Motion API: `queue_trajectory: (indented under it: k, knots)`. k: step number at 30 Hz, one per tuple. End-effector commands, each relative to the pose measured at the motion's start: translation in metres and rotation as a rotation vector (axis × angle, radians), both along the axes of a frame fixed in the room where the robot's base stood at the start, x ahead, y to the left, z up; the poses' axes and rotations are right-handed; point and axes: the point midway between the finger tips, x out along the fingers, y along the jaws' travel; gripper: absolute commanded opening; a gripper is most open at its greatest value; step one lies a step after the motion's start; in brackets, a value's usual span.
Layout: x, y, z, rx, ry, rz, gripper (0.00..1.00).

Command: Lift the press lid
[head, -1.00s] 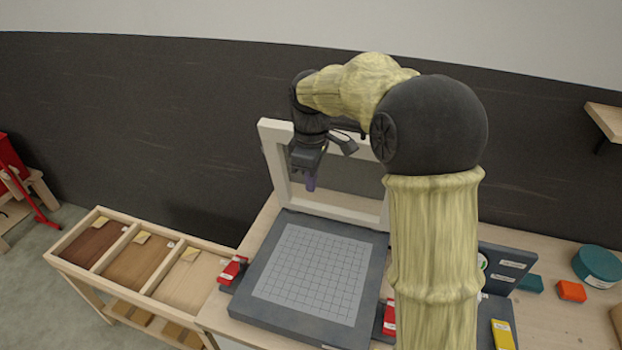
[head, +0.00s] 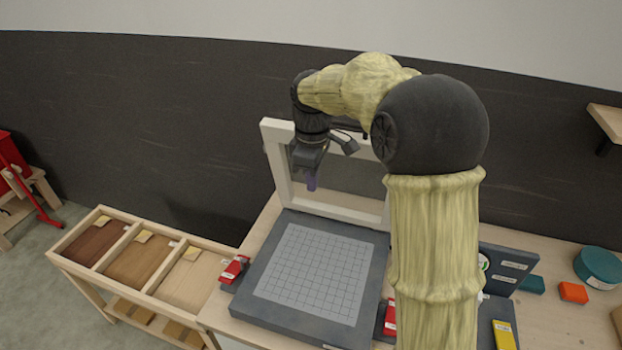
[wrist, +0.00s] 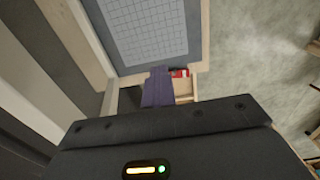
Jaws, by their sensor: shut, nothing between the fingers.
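The press is a dark grey base (head: 262,318) with a light gridded bed (head: 312,275) on the workbench. Its lid, a cream frame (head: 280,165), stands upright at the back edge of the base. My gripper (head: 311,183) is in front of the upper left part of the lid frame, above the bed, pointing down. Its purple fingers are together with nothing between them. In the wrist view the fingers (wrist: 158,88) show near the middle, with the press bed (wrist: 145,25) above them and the cream lid frame (wrist: 30,95) at the left. My arm hides the lid's right side.
Red clamps (head: 234,269) sit beside the press base. A rack with wood panels (head: 140,262) stands at the left. At the right are a teal round container (head: 597,265), an orange block (head: 573,292) and a yellow item (head: 503,335). A dark wall stands behind.

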Motion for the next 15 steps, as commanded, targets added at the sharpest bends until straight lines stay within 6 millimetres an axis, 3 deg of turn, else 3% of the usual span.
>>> queue_trajectory:
  k: [12, 15]
  knots:
    - [-0.0004, 0.0018, -0.0002, 0.0, 0.0, 0.003, 0.0]
    - [-0.0004, 0.0021, -0.0002, 0.0, 0.0, 0.004, 0.2]
